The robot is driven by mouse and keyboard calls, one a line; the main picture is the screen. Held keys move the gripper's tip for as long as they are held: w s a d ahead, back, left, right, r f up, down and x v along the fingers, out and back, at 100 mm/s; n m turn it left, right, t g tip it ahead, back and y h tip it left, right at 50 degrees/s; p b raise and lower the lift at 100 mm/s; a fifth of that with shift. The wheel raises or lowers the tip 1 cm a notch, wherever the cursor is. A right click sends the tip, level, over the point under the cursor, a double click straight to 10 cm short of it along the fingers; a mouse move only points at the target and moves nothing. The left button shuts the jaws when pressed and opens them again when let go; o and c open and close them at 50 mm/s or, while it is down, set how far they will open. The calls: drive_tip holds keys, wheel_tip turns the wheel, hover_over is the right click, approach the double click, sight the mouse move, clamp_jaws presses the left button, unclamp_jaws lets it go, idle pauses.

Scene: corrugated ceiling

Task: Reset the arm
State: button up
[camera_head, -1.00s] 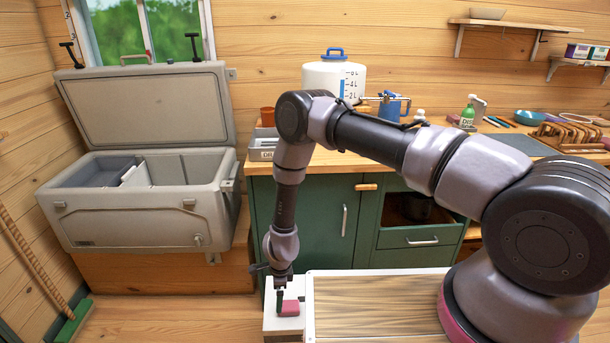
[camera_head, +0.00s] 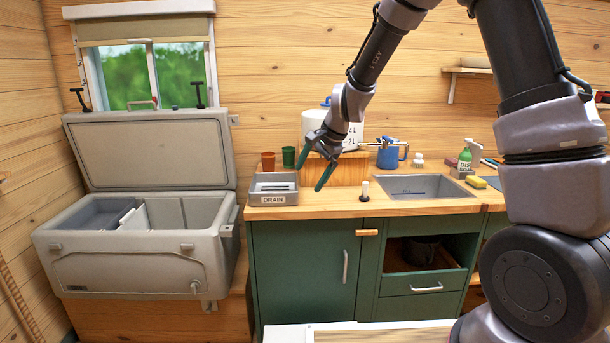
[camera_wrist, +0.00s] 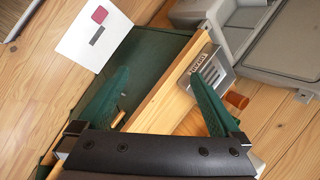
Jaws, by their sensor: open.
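My gripper (camera_head: 312,175) is raised above the wooden counter in the head view, beside the drain tray. Its two green fingers are spread apart with nothing between them. The wrist view also shows the open, empty gripper (camera_wrist: 160,76), with the fingers on either side of the counter edge. My arm is lifted and bent, and it comes in from the right side of the head view.
The counter (camera_head: 330,207) holds a drain tray (camera_head: 273,198), cups, a white container, a blue mug (camera_head: 388,156) and a sink (camera_head: 420,187). An open cooler (camera_head: 140,260) stands left. A pink item (camera_wrist: 100,14) lies on a white surface (camera_wrist: 82,42) in the wrist view.

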drive_tip(key=s+d+r+n+t, duration=0.1)
drive_tip(key=s+d+r+n, duration=0.1)
drive_tip(key=s+d+r, duration=0.5)
drive_tip(key=s+d+r+n+t, duration=0.1)
drive_tip(key=s+d+r, duration=0.2)
drive_tip(key=d+r, duration=0.45)
drive_tip(key=s+d+r+n+t+h, duration=0.1)
drive_tip(key=s+d+r, duration=0.2)
drive_tip(key=s, duration=0.5)
drive_tip(key=s+d+r+n+h, duration=0.1)
drive_tip(key=s+d+r, duration=0.2)
drive_tip(key=s+d, duration=0.2)
drive_tip(key=s, duration=0.2)
drive_tip(key=shift+s+d+t+h, duration=0.3)
drive_tip(key=shift+s+d+t, duration=0.05)
drive_tip(key=shift+t, duration=0.05)
